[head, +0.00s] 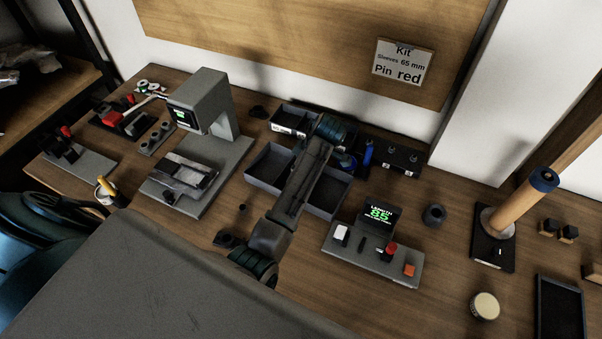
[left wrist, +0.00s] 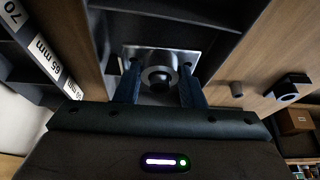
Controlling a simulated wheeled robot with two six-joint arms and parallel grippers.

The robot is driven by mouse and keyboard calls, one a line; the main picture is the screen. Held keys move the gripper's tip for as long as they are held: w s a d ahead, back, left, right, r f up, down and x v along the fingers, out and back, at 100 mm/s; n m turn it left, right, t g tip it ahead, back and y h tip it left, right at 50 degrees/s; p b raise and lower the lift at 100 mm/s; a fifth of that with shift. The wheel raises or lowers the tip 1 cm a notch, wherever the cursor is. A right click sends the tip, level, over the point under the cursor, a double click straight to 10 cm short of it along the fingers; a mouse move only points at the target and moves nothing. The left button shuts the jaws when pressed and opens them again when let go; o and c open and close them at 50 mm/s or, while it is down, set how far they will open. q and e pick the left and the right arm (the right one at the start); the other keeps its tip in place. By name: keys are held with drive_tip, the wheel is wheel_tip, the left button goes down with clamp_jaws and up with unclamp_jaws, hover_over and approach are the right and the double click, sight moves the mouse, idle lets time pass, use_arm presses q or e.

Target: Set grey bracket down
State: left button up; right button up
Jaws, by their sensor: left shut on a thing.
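The grey bracket (left wrist: 158,54), a square metal plate with a round hollow boss, shows between my left gripper's fingers in the left wrist view. My left gripper (left wrist: 159,78) is shut on it at the boss. Behind the plate is the dark inside of a bin (left wrist: 213,22); I cannot tell whether the plate touches it. In the head view my left arm reaches up over the dark bins (head: 268,183), and its wrist hides most of the jaws and the bracket. My right gripper is in neither view.
A grey press-like stand (head: 205,100) is at left. A box with a green display (head: 380,216) stands in front of the bins. A wooden post (head: 520,207) on a black base and a black tray (head: 541,310) are at right.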

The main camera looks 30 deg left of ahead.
use_arm(q)
wheel_tip(320, 180, down, 3)
drive_tip(key=shift+f+p, duration=0.15)
drive_tip(key=shift+p, duration=0.25)
drive_tip(key=shift+f, duration=0.1)
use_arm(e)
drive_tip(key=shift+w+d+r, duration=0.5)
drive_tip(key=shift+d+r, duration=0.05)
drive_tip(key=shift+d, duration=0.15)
use_arm(q)
drive_tip(key=shift+f, duration=0.1)
